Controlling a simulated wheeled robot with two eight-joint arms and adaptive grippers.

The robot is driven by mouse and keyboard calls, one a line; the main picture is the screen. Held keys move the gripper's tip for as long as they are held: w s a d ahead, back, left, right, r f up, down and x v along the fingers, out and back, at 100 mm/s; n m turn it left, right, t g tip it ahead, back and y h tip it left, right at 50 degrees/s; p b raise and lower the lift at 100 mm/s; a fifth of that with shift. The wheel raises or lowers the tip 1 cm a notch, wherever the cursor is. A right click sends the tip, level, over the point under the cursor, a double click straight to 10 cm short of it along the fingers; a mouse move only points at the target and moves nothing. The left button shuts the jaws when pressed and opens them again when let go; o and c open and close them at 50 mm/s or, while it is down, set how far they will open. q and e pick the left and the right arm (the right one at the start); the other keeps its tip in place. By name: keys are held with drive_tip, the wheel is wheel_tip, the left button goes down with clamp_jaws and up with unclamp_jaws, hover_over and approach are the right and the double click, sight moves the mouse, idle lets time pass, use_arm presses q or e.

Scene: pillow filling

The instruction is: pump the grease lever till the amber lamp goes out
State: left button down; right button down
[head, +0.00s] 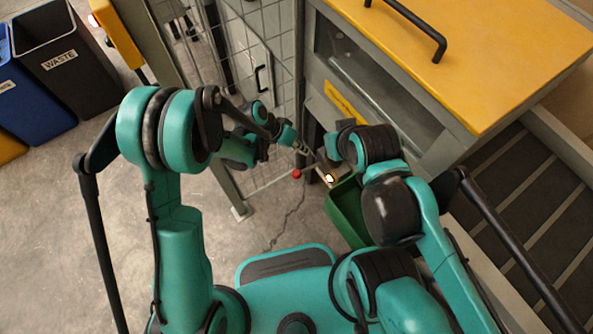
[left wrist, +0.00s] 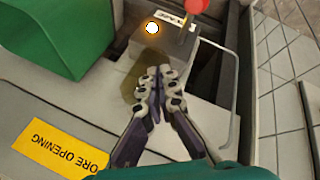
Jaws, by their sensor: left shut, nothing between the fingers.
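The grease lever ends in a red ball knob (head: 296,174), which also shows at the top edge of the left wrist view (left wrist: 196,6). Its rod stands beside a small box (left wrist: 138,42) with a partly readable white label. The lamp (left wrist: 152,28) on this box glows bright with an amber rim; it is also lit in the head view (head: 330,178). My left gripper (head: 306,151) is shut and empty, apart from the knob; in the left wrist view its fingertips (left wrist: 155,88) meet below the box. My right arm shows, but its gripper is hidden.
A green bin (head: 343,212) stands close to the lamp box. A wire mesh fence (head: 270,45) rises behind my left gripper. The grey cabinet with a yellow top (head: 480,50) is at right. Waste bins (head: 75,70) stand far left. Floor at left is clear.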

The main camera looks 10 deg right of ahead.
use_arm(q)
drive_tip(key=b, duration=0.5)
hover_over(293, 174)
drive_tip(key=d, duration=0.2)
drive_tip(key=f, duration=0.5)
drive_tip(key=w+f, duration=0.1)
drive_tip(key=f, duration=0.1)
drive_tip(key=shift+a+f, duration=0.1)
drive_tip(key=shift+f, duration=0.25)
drive_tip(key=shift+s+a+f+b, duration=0.1)
drive_tip(key=shift+a+f+b, duration=0.05)
drive_tip(key=shift+f+b, duration=0.3)
drive_tip(key=shift+a+f+b, duration=0.1)
drive_tip(key=shift+f+b, duration=0.3)
drive_tip(key=shift+b, duration=0.2)
drive_tip(key=shift+s+a+f, duration=0.1)
drive_tip(key=shift+a+f, duration=0.1)
drive_tip(key=shift+f, duration=0.65)
drive_tip(key=shift+s+a+f, duration=0.1)
drive_tip(key=shift+a+f, duration=0.1)
drive_tip(key=shift+f, duration=0.6)
drive_tip(key=shift+s+a+f, duration=0.1)
drive_tip(key=shift+a+f, duration=0.1)
drive_tip(key=shift+f, duration=0.65)
idle(2.5)
